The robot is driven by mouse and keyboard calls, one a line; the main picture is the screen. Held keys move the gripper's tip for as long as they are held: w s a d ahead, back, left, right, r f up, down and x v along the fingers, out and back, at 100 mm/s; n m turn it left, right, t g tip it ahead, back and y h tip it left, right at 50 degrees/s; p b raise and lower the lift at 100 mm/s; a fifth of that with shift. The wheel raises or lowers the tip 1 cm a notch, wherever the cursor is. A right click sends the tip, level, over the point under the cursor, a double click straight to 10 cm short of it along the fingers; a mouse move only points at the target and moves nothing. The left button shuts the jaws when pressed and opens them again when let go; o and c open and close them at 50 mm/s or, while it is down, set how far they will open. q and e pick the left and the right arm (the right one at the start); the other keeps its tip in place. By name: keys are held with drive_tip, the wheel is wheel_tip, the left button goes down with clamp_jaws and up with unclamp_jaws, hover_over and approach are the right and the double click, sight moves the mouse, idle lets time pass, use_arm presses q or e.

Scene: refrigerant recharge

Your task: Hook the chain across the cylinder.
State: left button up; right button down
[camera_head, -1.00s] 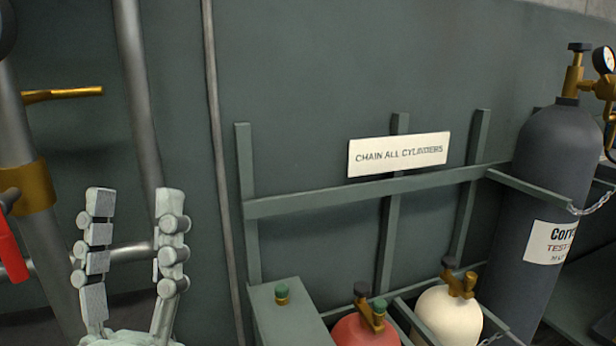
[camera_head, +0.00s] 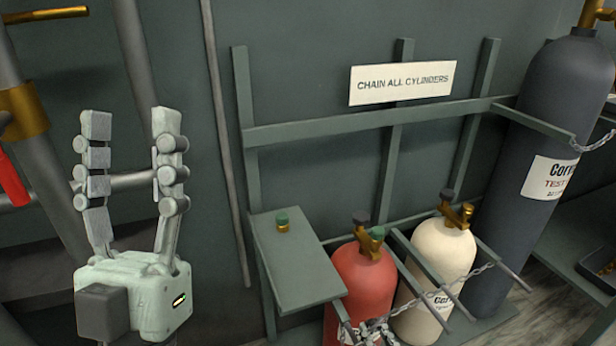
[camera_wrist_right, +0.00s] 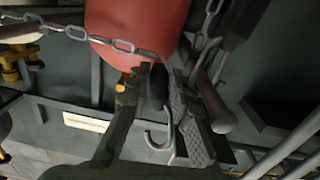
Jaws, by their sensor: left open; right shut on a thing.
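A red cylinder (camera_head: 362,285) and a cream cylinder (camera_head: 437,262) stand in the green rack. A grey chain (camera_head: 462,283) runs from the rack's right side across the front of the cream cylinder to the red one's lower front. There my right gripper (camera_head: 372,333) shows only partly at the bottom edge. In the right wrist view, my right gripper (camera_wrist_right: 160,88) is shut, with a grey hook (camera_wrist_right: 158,138) showing between its fingers. The chain (camera_wrist_right: 75,33) crosses the red cylinder (camera_wrist_right: 150,25) in that view. My left gripper (camera_head: 130,130) is open and empty, left of the rack.
A tall dark grey cylinder (camera_head: 545,130) stands at the right with its own chain (camera_head: 598,143). A green shelf (camera_head: 295,265) with a small green-capped fitting (camera_head: 283,222) juts out left of the red cylinder. A sign (camera_head: 403,83) hangs on the rack. Pipes (camera_head: 45,190) stand at far left.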

drive_tip(key=s+f+g, duration=0.2)
drive_tip(key=s+f, duration=0.4)
drive_tip(key=s, duration=0.1)
drive_tip(key=w+d+f+b, duration=0.1)
drive_tip(key=d+f+b, duration=0.2)
drive_tip(key=d, duration=0.6)
drive_tip(key=d+f+b, duration=0.4)
drive_tip(key=d+b, duration=0.2)
drive_tip(key=d, duration=0.3)
drive_tip(key=shift+w+d, duration=0.15)
drive_tip(key=shift+w, duration=0.25)
idle(1.9)
drive_tip(key=shift+w+r, duration=0.1)
idle(0.4)
drive_tip(key=w+d+r, duration=0.4)
drive_tip(key=w, duration=0.1)
drive_tip(key=shift+w+d, duration=0.3)
drive_tip(key=shift+w, duration=0.05)
idle(1.9)
